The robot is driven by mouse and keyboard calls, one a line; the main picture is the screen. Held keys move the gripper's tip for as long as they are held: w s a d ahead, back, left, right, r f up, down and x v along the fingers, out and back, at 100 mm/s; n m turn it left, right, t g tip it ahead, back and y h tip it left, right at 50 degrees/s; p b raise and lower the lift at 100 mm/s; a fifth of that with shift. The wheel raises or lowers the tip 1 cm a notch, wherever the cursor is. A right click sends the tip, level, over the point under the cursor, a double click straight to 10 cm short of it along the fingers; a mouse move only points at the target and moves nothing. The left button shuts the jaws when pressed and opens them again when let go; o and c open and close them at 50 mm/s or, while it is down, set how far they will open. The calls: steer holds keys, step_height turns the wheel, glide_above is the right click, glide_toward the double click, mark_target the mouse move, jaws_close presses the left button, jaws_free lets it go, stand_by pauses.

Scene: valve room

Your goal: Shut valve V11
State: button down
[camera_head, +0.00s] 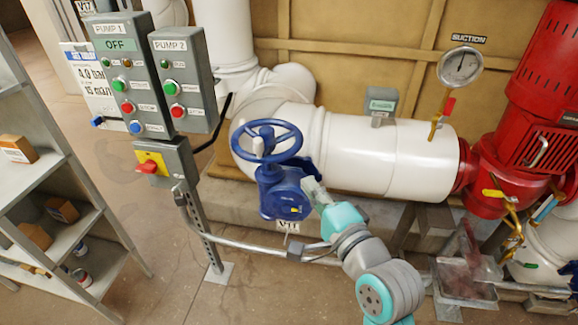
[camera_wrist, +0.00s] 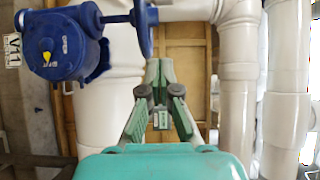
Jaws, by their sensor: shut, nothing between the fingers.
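Valve V11 has a blue handwheel (camera_head: 268,124) on top of a blue gearbox (camera_head: 284,196), in front of the large white pipe. A white tag (camera_head: 287,227) hangs below it; the V11 tag (camera_wrist: 13,50) reads clearly in the wrist view. There the gearbox (camera_wrist: 62,45) is at upper left, with a yellow pointer on its face, and the handwheel (camera_wrist: 145,28) appears edge-on. My gripper (camera_wrist: 160,66) is shut and empty, its fingertips close to the wheel's rim; contact cannot be told.
Pump control boxes (camera_head: 125,70) and a red-handled switch box (camera_head: 165,163) stand left of the valve. A metal rail (camera_head: 245,247) runs below it. A red pump (camera_head: 540,100) is at right, shelves (camera_head: 50,180) at left. White pipes (camera_wrist: 238,100) fill the wrist view's right.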

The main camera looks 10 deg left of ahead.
mark_target(263, 150)
steer(key=x, duration=0.4)
steer(key=a+x, duration=0.1)
steer(key=x, duration=0.3)
steer(key=s+x, duration=0.1)
steer(key=x, duration=0.3)
steer(key=shift+a, duration=0.85)
steer(key=shift+a, duration=0.7)
